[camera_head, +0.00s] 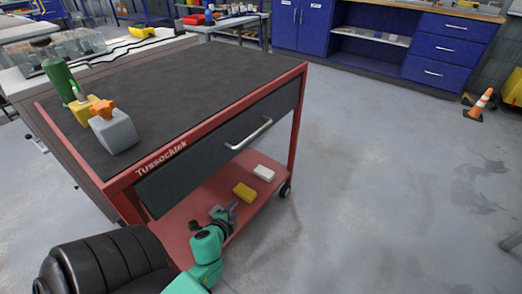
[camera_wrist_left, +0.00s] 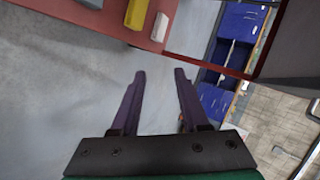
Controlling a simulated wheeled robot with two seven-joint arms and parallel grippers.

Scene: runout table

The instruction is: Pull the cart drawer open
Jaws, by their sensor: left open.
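The red cart (camera_head: 118,182) has a dark grey top and a dark drawer (camera_head: 207,158) beneath it. The drawer front looks flush with the frame, so it appears shut. Its pale bar handle (camera_head: 250,136) is on the front. My left gripper (camera_head: 229,210) is low in front of the cart, below the handle and apart from it, near the lower shelf. In the left wrist view its two purple fingers (camera_wrist_left: 159,76) are spread with nothing between them. The handle is not clear in that view. My right gripper is not in view.
The lower red shelf (camera_head: 190,208) holds a yellow block (camera_head: 244,192) and a white block (camera_head: 264,173). Blue cabinets (camera_head: 440,48) are at the back.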

